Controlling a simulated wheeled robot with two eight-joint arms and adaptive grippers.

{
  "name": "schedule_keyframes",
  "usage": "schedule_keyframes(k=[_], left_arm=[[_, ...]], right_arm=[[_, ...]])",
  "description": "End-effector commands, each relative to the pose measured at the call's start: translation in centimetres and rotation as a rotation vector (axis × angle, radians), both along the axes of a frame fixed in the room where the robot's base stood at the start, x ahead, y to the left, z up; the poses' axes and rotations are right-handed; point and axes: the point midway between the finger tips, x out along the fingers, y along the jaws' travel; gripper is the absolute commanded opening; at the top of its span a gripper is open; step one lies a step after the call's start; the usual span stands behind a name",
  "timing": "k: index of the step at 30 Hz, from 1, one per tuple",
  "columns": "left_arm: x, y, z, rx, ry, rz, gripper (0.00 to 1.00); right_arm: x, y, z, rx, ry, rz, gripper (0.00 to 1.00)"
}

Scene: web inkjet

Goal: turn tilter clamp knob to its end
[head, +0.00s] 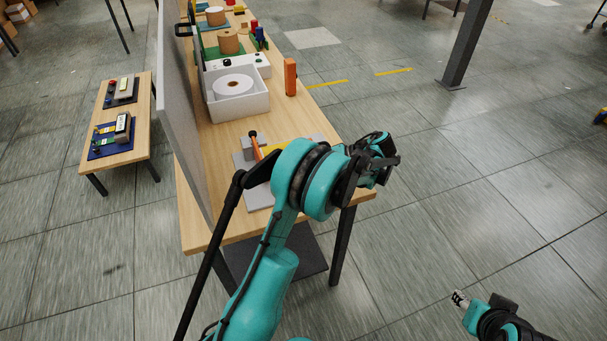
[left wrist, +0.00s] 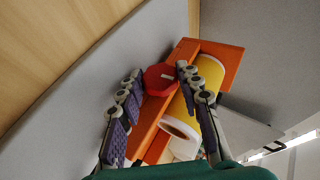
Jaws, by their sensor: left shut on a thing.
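The tilter, an orange frame (left wrist: 215,52) with a yellow cylinder (left wrist: 209,72) and a red clamp knob (left wrist: 160,78), fills the middle of the left wrist view. My left gripper (left wrist: 159,86) has its fingers on both sides of the red knob and is shut on it. In the head view, the tilter's yellow part (head: 270,149) shows near the table's front end, partly behind my left arm. My left fingertips and the knob cannot be made out there. My right gripper (head: 460,299) is low at the right over the floor; its finger opening is unclear.
The wooden table (head: 205,232) carries a white box (head: 262,107) with a roll (head: 233,84) and an orange block (head: 290,76). A grey panel (head: 180,110) runs along its left side. A small side table (head: 97,161) stands left.

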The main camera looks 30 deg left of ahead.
Motion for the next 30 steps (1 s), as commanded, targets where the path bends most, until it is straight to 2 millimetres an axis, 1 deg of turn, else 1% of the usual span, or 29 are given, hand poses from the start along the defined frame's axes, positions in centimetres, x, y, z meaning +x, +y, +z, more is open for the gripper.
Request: schedule_keyframes(k=[17,18,20,30], left_arm=[[-0.01,-0.02,-0.12,0.02,0.027,0.0,0.06],[-0.01,-0.02,-0.12,0.019,0.027,-0.001,0.4],[-0.01,-0.01,-0.11,0.019,0.027,-0.001,0.56],[0.0,-0.01,-0.08,0.021,0.026,-0.001,0.56]], right_arm=[[0.0,0.0,-0.24,0.0,0.0,0.0,0.4],[0.0,0.0,-0.24,0.0,0.0,0.0,0.4],[0.0,0.0,-0.24,0.0,0.0,0.0,0.4],[0.0,0.0,-0.24,0.0,0.0,0.0,0.4]])
